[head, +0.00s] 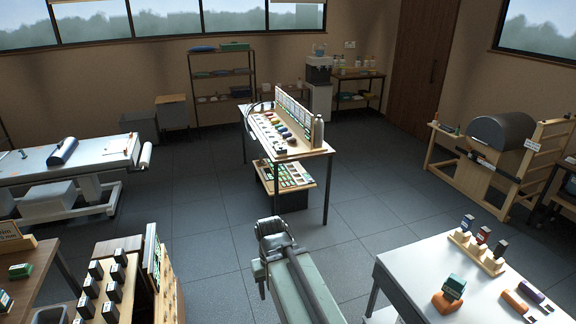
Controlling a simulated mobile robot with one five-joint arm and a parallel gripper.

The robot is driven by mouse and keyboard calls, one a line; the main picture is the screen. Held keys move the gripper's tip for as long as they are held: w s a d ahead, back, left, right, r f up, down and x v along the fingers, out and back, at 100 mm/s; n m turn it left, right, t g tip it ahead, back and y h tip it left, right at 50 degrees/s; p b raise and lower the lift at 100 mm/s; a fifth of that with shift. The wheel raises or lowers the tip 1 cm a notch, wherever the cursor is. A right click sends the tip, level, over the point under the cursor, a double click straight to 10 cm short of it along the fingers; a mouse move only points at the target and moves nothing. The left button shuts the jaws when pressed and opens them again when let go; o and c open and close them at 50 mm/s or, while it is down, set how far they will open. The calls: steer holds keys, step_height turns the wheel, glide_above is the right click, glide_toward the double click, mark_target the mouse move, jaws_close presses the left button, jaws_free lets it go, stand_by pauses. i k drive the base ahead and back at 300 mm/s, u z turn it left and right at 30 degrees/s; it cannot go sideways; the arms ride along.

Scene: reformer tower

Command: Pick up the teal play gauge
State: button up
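My arm reaches up from the bottom middle. Its dark end, with my gripper (270,228), is over the floor between the tables, well left of the teal block. I cannot make out the fingers or anything held.
A wooden rack (476,253) with several dark-topped blocks stands on the white table, near purple and orange pieces (522,300). A rack of black-topped items (135,243) stands at lower left. Floor is clear right of my arm.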

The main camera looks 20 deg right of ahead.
mark_target(454, 288)
steer(key=z, duration=2.25)
steer(key=k, duration=1.4)
steer(key=u, duration=0.35)
steer(key=i, duration=1.05)
steer(key=z, duration=0.1)
